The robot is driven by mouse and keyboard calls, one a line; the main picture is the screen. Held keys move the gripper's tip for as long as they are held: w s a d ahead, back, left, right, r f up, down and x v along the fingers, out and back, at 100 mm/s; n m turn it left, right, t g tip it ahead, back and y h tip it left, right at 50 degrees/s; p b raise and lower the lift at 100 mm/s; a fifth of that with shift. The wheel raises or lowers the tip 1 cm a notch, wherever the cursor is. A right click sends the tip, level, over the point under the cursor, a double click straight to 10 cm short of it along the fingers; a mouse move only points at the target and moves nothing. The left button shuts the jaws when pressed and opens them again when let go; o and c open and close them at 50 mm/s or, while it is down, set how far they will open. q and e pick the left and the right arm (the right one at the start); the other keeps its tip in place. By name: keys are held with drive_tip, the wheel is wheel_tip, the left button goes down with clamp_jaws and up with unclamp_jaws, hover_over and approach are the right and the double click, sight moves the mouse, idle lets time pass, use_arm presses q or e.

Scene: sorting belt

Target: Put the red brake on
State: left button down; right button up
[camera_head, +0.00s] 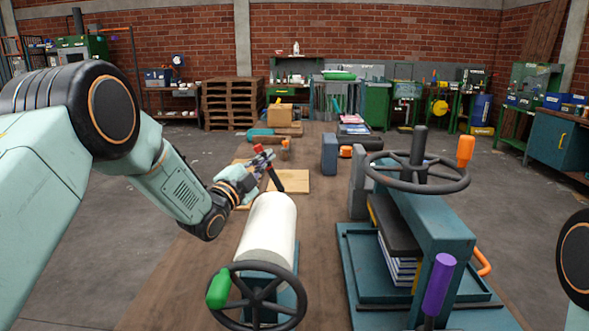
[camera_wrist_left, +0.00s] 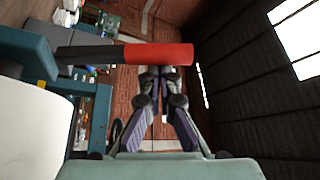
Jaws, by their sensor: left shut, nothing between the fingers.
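The brake is a dark lever (camera_head: 275,180) with a red grip (camera_head: 259,149), standing tilted behind the white roller. In the left wrist view, the red grip (camera_wrist_left: 160,54) and its dark shaft lie across the picture at my fingertips. My left gripper (camera_head: 262,164) is shut and empty, close beside the grip. Its fingers also show in the left wrist view (camera_wrist_left: 155,76), with the tips partly hidden by the grip. I cannot tell whether they touch it. My right gripper is out of view.
The white roller (camera_head: 268,226) with a green-knobbed handwheel (camera_head: 260,300) stands near on the wooden bench. At right is a teal press (camera_head: 440,225) with a wheel and a purple handle (camera_head: 438,284). Boxes and books lie farther back. Bare bench shows left of the roller.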

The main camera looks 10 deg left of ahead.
use_arm(q)
drive_tip(key=a+f+n+t+y+b, duration=0.2)
drive_tip(key=a+f+n+y+b, duration=0.1)
drive_tip(key=f+n+b, duration=0.2)
drive_tip(key=s+a+f+n+t+y+b, duration=0.1)
drive_tip(key=a+f+n+y+b, duration=0.3)
drive_tip(key=n, duration=0.5)
drive_tip(key=shift+s+f+t+b, duration=0.2)
drive_tip(key=shift+f+t+b, duration=0.25)
drive_tip(key=shift+b, duration=0.35)
drive_tip(key=shift+f, duration=0.1)
